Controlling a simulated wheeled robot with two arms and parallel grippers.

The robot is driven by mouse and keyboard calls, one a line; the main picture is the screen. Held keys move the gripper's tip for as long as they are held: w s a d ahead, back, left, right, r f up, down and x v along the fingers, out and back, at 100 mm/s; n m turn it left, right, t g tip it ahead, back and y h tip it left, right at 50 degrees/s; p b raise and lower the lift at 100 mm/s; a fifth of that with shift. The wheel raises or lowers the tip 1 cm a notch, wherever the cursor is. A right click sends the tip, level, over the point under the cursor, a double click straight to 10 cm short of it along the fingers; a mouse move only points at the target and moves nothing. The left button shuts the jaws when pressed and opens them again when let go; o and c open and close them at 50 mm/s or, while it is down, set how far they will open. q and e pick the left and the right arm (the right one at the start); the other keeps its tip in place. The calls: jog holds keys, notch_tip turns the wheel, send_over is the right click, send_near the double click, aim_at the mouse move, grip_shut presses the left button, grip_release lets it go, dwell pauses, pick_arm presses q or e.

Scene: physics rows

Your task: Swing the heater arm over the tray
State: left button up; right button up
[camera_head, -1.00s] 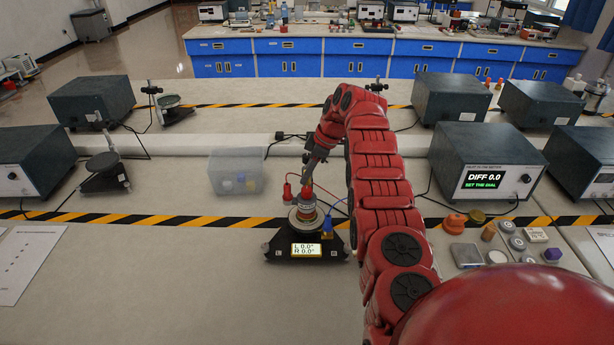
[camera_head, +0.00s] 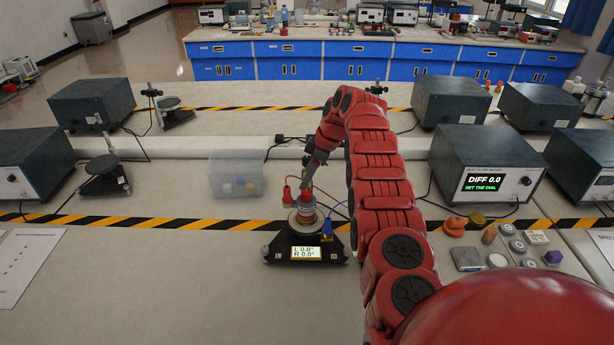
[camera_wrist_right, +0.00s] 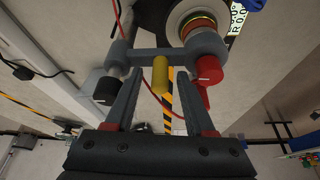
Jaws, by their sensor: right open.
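The heater stand has a black base (camera_head: 290,252) with a lit readout of L 0.0° and R 0.0°. On it stands a round, copper-banded stack (camera_head: 304,222), which also shows at the top of the right wrist view (camera_wrist_right: 197,20). The heater arm is a grey bar (camera_wrist_right: 148,57) with a yellow peg (camera_wrist_right: 160,75), a red cylinder and a black-ended one. My right gripper (camera_wrist_right: 159,88) is open, its fingers on either side of the yellow peg; contact cannot be told. In the head view the right gripper (camera_head: 305,183) is above the stand, partly hidden. My left gripper is not in view.
A clear plastic bin (camera_head: 235,178) stands left of the stand. Small weights and blocks (camera_head: 498,259) lie at front right. Red and blue leads run near the stand. The front-left bench is mostly clear.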

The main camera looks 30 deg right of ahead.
jog(key=shift+r, duration=0.1)
jog(key=shift+d+r, duration=0.15)
jog(key=shift+r, duration=0.05)
jog(key=p+v, duration=0.8)
jog(key=v, duration=0.8)
jog(key=shift+s+r, duration=0.2)
jog(key=shift+r, duration=0.15)
jog(key=shift+d, duration=0.1)
jog(key=shift+f, duration=0.1)
